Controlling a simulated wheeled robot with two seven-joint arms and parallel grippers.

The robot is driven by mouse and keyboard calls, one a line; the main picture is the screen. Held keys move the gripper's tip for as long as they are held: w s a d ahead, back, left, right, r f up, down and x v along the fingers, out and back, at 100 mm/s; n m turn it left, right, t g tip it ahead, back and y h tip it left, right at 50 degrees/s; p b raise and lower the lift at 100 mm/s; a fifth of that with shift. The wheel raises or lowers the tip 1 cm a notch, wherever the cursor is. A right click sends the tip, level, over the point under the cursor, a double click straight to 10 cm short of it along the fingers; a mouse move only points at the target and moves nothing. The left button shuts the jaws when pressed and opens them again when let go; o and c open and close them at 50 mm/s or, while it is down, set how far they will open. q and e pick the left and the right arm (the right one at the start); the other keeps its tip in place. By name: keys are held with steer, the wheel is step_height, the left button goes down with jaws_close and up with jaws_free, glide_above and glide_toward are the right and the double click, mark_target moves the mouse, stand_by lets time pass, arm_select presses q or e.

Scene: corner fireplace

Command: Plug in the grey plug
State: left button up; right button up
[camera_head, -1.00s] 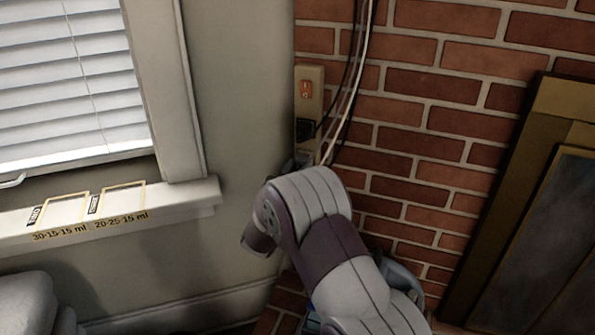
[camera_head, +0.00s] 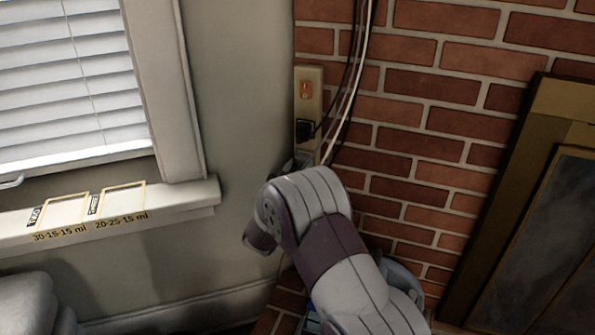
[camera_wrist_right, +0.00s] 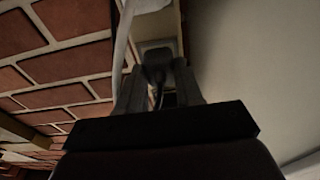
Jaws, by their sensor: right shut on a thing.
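A tall beige outlet strip (camera_head: 309,85) is fixed to the wall at the brick corner. My right gripper (camera_head: 300,163) is just below the black plug, mostly hidden behind my wrist. In the right wrist view its fingers (camera_wrist_right: 158,88) are shut on a grey plug (camera_wrist_right: 155,52), whose dark cord hangs between them. The grey plug is close to the beige strip (camera_wrist_right: 155,25); I cannot tell whether it is seated. My left gripper is out of view.
White and black cables (camera_head: 352,85) hang along the brick wall (camera_head: 440,150) right beside the outlet strip. A windowsill (camera_head: 185,200) juts out on the left. A dark framed fireplace front (camera_head: 540,230) is on the right. A blue object (camera_head: 310,322) is partly hidden below my arm.

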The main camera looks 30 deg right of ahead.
steer(key=shift+w+d, duration=0.15)
steer(key=o, duration=1.1)
steer(key=shift+c, duration=0.2)
steer(key=p+v, duration=0.3)
steer(key=v, duration=0.9)
steer(key=shift+s+a, duration=0.25)
steer(key=shift+f, duration=0.1)
